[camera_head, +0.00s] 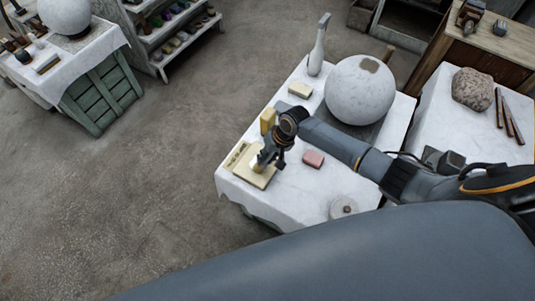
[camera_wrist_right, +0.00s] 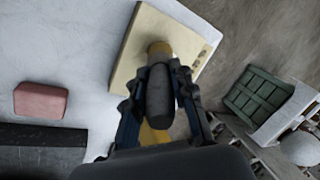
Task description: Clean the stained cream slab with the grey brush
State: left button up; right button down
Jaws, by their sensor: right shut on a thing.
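The cream slab (camera_head: 243,173) lies flat near the left corner of the white-covered table. It also shows in the wrist view (camera_wrist_right: 137,53), where a small darker mark sits near its right edge. My right gripper (camera_head: 262,164) is over the slab. In the wrist view the fingers (camera_wrist_right: 160,72) are shut on the grey brush (camera_wrist_right: 160,92), a rounded grey body with a tan end against or just above the slab. I cannot tell whether it touches. Most of the stain is hidden or too small to make out. My left gripper is not in view.
A large plaster sphere (camera_head: 358,92) stands behind my right arm. The floor to the left is clear.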

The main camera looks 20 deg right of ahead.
jog(key=shift+s+a, duration=0.2)
jog(key=shift+a, duration=0.1)
jog(key=shift+f, duration=0.1)
jog(key=shift+d, duration=0.1)
jog(key=shift+w+d, duration=0.95)
jog(key=shift+d, duration=0.2)
jog(key=shift+s+a+p, duration=0.45)
jog(key=shift+a+p, duration=0.1)
jog(key=shift+a, duration=0.05)
jog(key=shift+s+a+p, duration=0.5)
jog(key=shift+a, duration=0.1)
jog(key=shift+w+d+b, duration=0.45)
jog(key=shift+w+d, duration=0.45)
jog(key=shift+d, duration=0.3)
